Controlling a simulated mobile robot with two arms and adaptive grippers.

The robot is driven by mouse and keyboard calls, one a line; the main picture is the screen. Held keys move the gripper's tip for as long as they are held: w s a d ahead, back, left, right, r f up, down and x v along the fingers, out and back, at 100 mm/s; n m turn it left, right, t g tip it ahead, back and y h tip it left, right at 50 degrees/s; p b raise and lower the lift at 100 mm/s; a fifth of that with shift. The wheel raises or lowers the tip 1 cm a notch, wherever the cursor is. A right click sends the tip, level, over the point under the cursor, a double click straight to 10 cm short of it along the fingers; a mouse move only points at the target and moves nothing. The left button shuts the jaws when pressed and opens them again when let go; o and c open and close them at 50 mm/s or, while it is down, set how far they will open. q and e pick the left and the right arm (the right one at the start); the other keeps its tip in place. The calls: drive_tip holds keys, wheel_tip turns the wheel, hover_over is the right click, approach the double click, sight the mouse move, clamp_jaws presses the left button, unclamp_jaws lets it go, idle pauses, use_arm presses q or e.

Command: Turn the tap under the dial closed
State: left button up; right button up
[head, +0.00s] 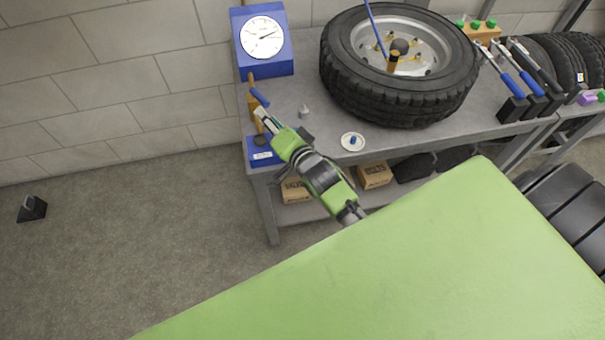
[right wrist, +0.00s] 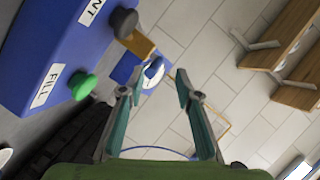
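The dial (head: 262,37) is a white round face with black marks on a blue box (head: 285,62) at the back left of the bench. Below it is the tap, with a blue handle (head: 260,97) on a brass-coloured pipe (head: 254,106). In the right wrist view the blue handle (right wrist: 154,68) shows between the fingers, beyond their tips. My right gripper (head: 262,115) is just in front of the tap in the head view. In the right wrist view its fingers (right wrist: 158,80) are apart with nothing between them. I cannot tell whether a finger touches the handle. My left gripper is out of view.
A blue box (head: 262,157) with FILL and VENT labels stands close by; its green knob (right wrist: 84,86) and dark knob (right wrist: 124,22) stick out beside my fingers. A large tyre (head: 400,110) lies to the right. A small white disc (head: 352,142) lies at the bench's front edge.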

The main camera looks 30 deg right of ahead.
drive_tip(key=v, duration=0.5)
drive_tip(key=shift+s, duration=0.25)
drive_tip(key=s+f+n+g, duration=0.3)
drive_tip(key=s+f, duration=0.3)
drive_tip(key=f, duration=0.6)
drive_tip(key=s+f+n+g, duration=0.4)
drive_tip(key=s+f, duration=0.3)
drive_tip(key=f, duration=0.5)
drive_tip(key=shift+a+f+g+b, duration=0.2)
drive_tip(key=shift+a+g+b, duration=0.1)
drive_tip(key=shift+b, duration=0.1)
